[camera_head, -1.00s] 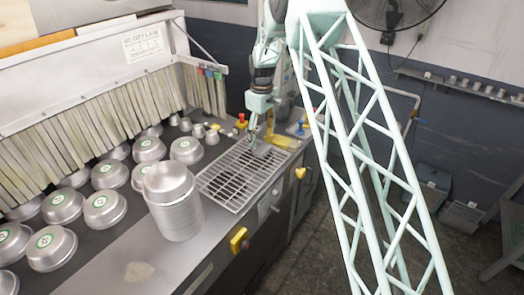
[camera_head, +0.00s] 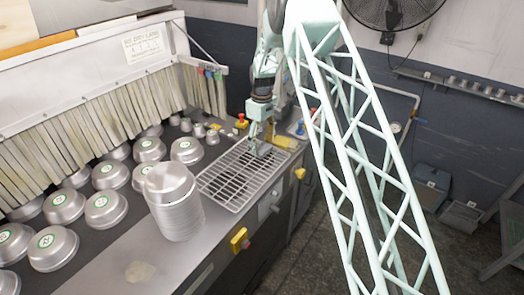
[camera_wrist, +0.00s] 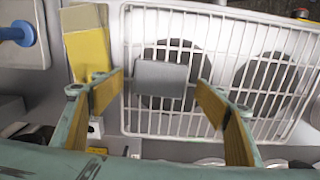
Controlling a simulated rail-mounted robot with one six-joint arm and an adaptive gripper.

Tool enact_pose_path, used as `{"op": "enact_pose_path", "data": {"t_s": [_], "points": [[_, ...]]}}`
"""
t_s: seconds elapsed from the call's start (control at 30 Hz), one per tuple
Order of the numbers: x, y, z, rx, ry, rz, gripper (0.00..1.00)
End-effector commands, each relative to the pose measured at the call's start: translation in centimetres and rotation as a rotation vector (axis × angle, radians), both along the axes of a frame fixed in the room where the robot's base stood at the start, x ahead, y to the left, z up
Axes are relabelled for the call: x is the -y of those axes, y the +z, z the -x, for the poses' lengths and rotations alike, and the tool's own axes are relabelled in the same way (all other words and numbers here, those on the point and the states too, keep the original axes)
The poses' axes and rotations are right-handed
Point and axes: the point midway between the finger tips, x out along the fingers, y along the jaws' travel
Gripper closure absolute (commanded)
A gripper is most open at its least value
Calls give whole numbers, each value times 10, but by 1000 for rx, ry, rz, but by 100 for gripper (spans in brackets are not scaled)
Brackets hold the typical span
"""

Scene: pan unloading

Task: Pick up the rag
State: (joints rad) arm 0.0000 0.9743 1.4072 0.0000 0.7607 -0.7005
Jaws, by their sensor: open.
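A yellow and tan flat piece (camera_wrist: 88,48) lies left of the rack, partly behind the left finger.
A tall stack of metal pans (camera_head: 172,205) stands between the rack and the pale patch. Several upturned metal pans (camera_head: 105,207) with green labels fill the left side. Strip curtains (camera_head: 85,135) hang behind them.

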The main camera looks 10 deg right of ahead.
Motion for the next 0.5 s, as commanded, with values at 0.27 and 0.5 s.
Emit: {"op": "enact_pose_path", "data": {"t_s": [0.27, 0.5], "points": [[0, -22, 0, 0, 0, 0, 33], [0, -25, 0, 0, 0, 0, 33]]}}
